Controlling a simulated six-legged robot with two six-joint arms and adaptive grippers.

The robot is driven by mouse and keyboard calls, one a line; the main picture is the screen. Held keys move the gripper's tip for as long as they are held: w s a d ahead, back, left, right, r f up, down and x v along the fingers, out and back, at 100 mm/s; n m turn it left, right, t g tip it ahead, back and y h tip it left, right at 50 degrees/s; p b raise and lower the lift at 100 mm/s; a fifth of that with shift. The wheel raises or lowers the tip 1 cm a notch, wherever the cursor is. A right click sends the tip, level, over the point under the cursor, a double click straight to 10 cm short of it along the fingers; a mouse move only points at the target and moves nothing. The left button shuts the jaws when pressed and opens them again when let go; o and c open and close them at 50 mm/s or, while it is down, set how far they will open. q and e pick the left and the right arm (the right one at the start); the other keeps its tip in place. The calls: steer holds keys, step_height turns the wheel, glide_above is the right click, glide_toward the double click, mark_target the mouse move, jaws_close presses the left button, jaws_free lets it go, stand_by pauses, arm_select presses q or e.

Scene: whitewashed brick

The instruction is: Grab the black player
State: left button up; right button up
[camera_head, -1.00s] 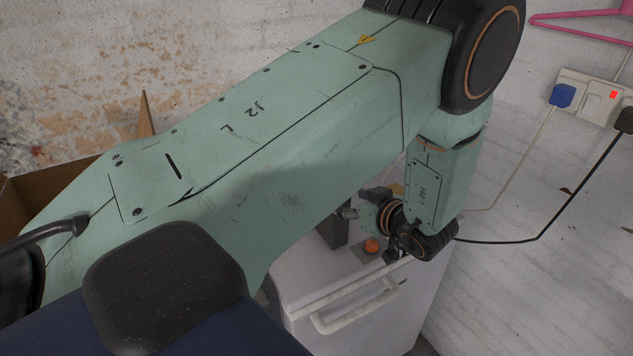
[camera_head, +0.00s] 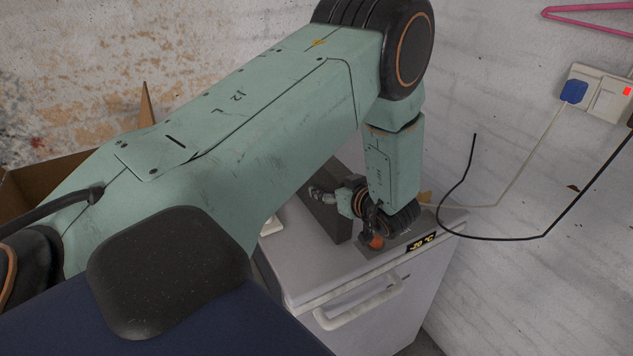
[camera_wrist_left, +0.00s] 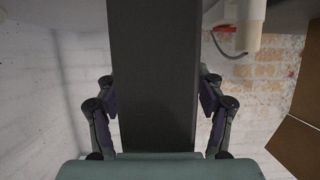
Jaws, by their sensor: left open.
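The black player (camera_head: 330,218) is a long dark box on top of the white chest freezer (camera_head: 350,290). In the head view my left arm and wrist partly cover it. My left gripper (camera_head: 316,193) points left, close over the player. In the left wrist view the player (camera_wrist_left: 155,75) runs up the middle of the picture, between the two fingers of the open left gripper (camera_wrist_left: 157,98). A gap seems to show on each side; contact cannot be told. My right gripper is not in view.
An orange-red knob (camera_head: 376,242) and a temperature display (camera_head: 422,242) sit close by my wrist. A black cord (camera_head: 490,237) and the wall socket (camera_head: 600,92) are at right. A cardboard box (camera_head: 75,175) stands at left. A white object (camera_wrist_left: 240,25) shows in the wrist view.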

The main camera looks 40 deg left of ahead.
arm_select(q)
steer(key=shift+d+r, duration=0.1)
steer(key=shift+d, duration=0.1)
steer(key=shift+d+r, duration=0.15)
steer(key=c, duration=0.3)
steer(key=shift+a+f, duration=0.2)
steer(key=shift+a, duration=0.1)
steer(key=c, duration=0.4)
steer(key=shift+d+r, duration=0.1)
steer(key=shift+d, duration=0.05)
jaws_close()
steer(key=shift+w+r, duration=0.15)
steer(key=shift+r, duration=0.05)
